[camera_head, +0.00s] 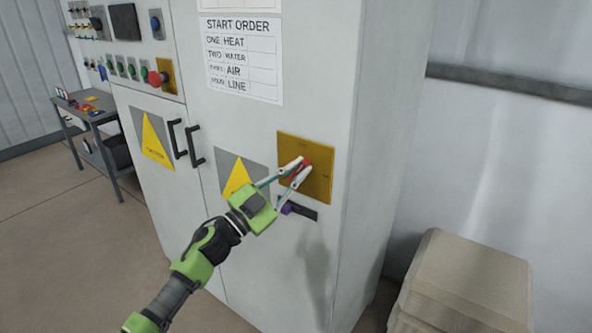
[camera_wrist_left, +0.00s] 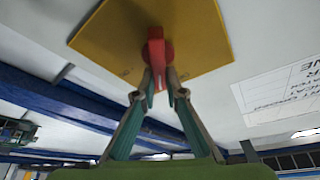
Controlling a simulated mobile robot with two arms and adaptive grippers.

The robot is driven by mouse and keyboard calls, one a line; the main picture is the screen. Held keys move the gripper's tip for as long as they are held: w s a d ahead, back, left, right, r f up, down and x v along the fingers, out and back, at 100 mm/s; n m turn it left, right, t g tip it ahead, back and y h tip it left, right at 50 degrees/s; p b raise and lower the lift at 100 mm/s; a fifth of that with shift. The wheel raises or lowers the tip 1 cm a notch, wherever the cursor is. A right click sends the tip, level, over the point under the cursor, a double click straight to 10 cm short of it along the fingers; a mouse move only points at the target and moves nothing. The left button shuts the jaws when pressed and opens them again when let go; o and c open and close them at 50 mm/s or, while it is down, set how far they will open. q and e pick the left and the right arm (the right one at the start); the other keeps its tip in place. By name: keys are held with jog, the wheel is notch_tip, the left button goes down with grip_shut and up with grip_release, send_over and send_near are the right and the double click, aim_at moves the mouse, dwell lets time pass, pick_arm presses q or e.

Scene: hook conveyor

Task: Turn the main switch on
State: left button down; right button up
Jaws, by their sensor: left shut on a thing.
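The main switch is a red handle (camera_head: 303,164) on a yellow square plate (camera_head: 318,185) on the front of a tall light grey cabinet (camera_head: 240,130). My left gripper (camera_head: 298,168) reaches the plate from the lower left, its fingertips closed on the red handle. In the left wrist view the red handle (camera_wrist_left: 156,50) stands between the two fingertips (camera_wrist_left: 159,88), in front of the yellow plate (camera_wrist_left: 190,30). The fingers partly hide the handle in the head view, and I cannot read its setting. My right gripper is not in view.
A purple-and-black latch (camera_head: 298,210) sits just below the plate. A start order sign (camera_head: 241,58) is above it. Black door handles (camera_head: 195,146) stick out at left. A small table (camera_head: 88,115) stands far left, a beige stack (camera_head: 465,280) at right.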

pick_arm(q)
jog(key=m+g, duration=0.1)
jog(key=m, duration=0.2)
jog(key=f+m+g+p, duration=0.1)
jog(key=m+g, duration=0.1)
jog(key=m, duration=0.2)
jog(key=shift+s+d, duration=0.1)
jog(key=m+p, duration=0.1)
jog(key=m, duration=0.1)
jog(key=m+g, duration=0.1)
jog(key=m, duration=0.1)
jog(key=m+g+y+p, duration=0.1)
jog(key=shift+f+m+p, duration=0.35)
jog(key=shift+m, duration=0.05)
jog(key=c, duration=2.2)
grip_release()
jog(key=shift+o, duration=0.6)
jog(key=shift+d, duration=0.1)
